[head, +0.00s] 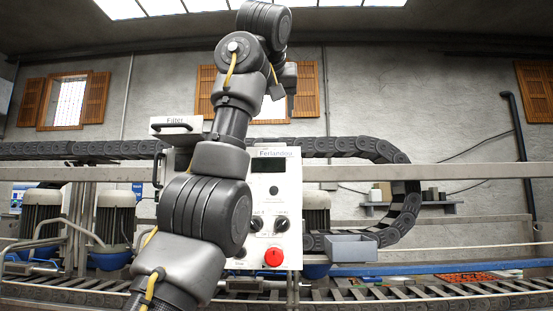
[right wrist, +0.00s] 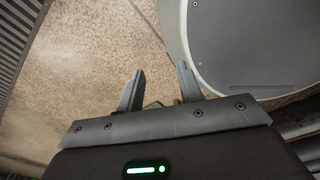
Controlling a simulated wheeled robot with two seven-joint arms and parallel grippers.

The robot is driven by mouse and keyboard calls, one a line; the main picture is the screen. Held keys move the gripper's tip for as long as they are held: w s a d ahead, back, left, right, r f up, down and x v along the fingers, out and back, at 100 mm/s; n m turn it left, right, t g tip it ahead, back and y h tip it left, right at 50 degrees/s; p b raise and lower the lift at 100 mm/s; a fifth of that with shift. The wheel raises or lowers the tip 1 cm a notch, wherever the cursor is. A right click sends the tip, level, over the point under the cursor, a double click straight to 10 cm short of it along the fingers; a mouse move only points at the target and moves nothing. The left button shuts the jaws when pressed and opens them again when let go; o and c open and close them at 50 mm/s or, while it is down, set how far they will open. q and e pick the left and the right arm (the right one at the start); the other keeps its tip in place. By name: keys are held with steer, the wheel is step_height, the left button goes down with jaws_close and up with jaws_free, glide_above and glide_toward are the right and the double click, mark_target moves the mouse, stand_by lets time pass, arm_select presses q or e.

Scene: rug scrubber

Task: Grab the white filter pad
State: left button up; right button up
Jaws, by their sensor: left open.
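No white filter pad can be made out for certain in either view. A white box labelled "Filter" (head: 175,127) with a dark handle sits at the upper left of the control panel in the head view. My left arm rises across the middle of this view and partly covers the machine. My left gripper (head: 278,88) is small and high above the panel, open, its fingertips hard to make out. My right gripper (right wrist: 159,86) shows in the right wrist view with its two fingers apart and nothing between them, above a beige floor.
The control panel (head: 273,190) has dark knobs and a red button (head: 273,257). A grey bin (head: 352,248) stands to its right. A dark cable chain (head: 365,150) and rails (head: 450,172) run across the machine. A grey rounded surface (right wrist: 255,45) lies beside my right gripper.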

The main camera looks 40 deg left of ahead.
mark_target(271, 144)
arm_select(q)
steer(key=p+x, duration=0.4)
steer(key=x, duration=0.1)
steer(key=p+x, duration=0.4)
steer(key=x, duration=0.1)
steer(key=shift+s+a+r, duration=0.15)
steer(key=shift+s+a, duration=0.05)
steer(key=shift+a, duration=0.2)
steer(key=shift+w+a, duration=0.1)
steer(key=shift+w, duration=0.05)
steer(key=shift+s, duration=0.3)
steer(key=shift+w+f, duration=0.2)
steer(key=shift+f, duration=0.05)
steer(key=c, duration=0.8)
steer(key=shift+c, duration=1.3)
steer(key=shift+s, duration=0.15)
arm_select(e)
step_height(271, 144, up, 8)
steer(key=shift+w+r, duration=0.15)
steer(key=shift+w, duration=0.3)
